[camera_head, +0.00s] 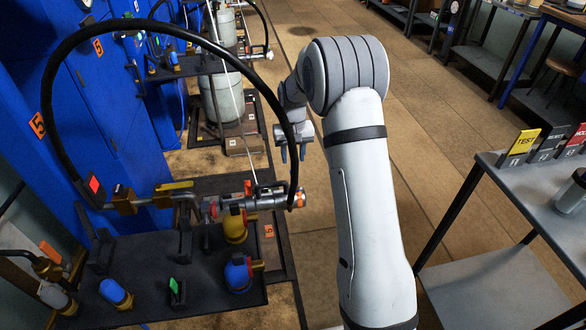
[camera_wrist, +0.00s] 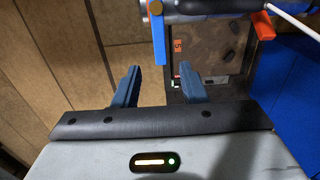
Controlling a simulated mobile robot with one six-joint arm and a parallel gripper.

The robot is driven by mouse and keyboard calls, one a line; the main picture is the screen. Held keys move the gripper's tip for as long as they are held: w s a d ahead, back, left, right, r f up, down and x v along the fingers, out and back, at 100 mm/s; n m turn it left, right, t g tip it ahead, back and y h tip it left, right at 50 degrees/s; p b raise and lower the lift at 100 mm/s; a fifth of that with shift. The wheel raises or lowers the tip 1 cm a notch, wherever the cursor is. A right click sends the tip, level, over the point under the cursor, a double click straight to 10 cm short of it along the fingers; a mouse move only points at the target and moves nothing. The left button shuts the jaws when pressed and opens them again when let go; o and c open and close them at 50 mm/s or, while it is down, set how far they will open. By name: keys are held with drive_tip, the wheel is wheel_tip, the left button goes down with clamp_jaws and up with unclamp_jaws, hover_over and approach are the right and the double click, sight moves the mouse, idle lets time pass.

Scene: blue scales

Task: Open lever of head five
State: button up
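A metal filling head (camera_head: 262,201) with an orange ring at its end lies across the near black shelf, fed by a thick black hose. A yellow lever (camera_head: 175,186) lies along its pipe at the left, and a small red lever (camera_head: 247,188) stands on its body. An orange label reading 5 (camera_head: 269,230) is on the base below; it also shows in the wrist view (camera_wrist: 178,45). In the wrist view, part of a metal head (camera_wrist: 205,7) crosses the top, with a blue bar (camera_wrist: 159,35) and an orange piece (camera_wrist: 263,25). My gripper (camera_head: 293,154) is open and empty above and beyond the head.
The black shelf (camera_head: 150,262) holds blue and yellow fittings. The black hose (camera_head: 160,28) arches over the head, close to my gripper. A thin white rod (camera_head: 236,110) slants nearby. A grey table (camera_head: 510,190) with coloured cards stands at the right. The floor between is clear.

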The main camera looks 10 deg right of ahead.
sight(293, 174)
wheel_tip(293, 174, down, 6)
drive_tip(key=shift+f+b, duration=0.25)
drive_tip(key=shift+b, duration=0.15)
clamp_jaws()
idle(0.5)
